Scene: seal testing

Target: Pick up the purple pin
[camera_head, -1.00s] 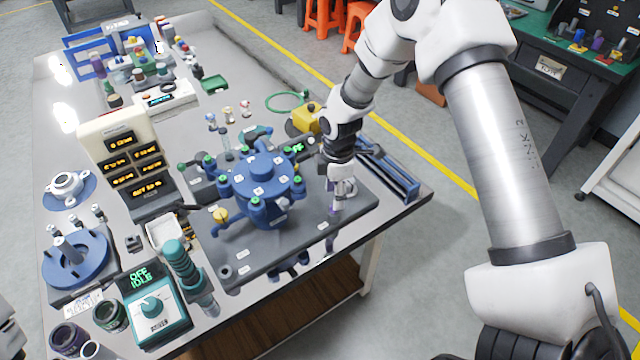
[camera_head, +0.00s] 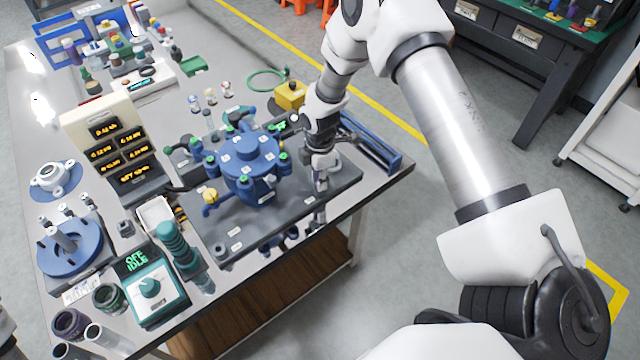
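My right gripper (camera_head: 320,188) points down over the right part of the dark base plate (camera_head: 345,182), beside the blue multi-port vessel (camera_head: 248,165). Its fingers are small and seen from the side, so I cannot tell whether they are open or shut. I cannot make out the purple pin clearly; the gripper covers the spot where a small purple thing showed before. Only a sliver of my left arm shows at the left edge; its gripper is out of view.
A yellow block (camera_head: 290,95) and a blue rail frame (camera_head: 372,150) stand close to the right gripper. A teal controller (camera_head: 155,290), a display tower (camera_head: 112,140) and a blue round fixture (camera_head: 70,248) fill the left side.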

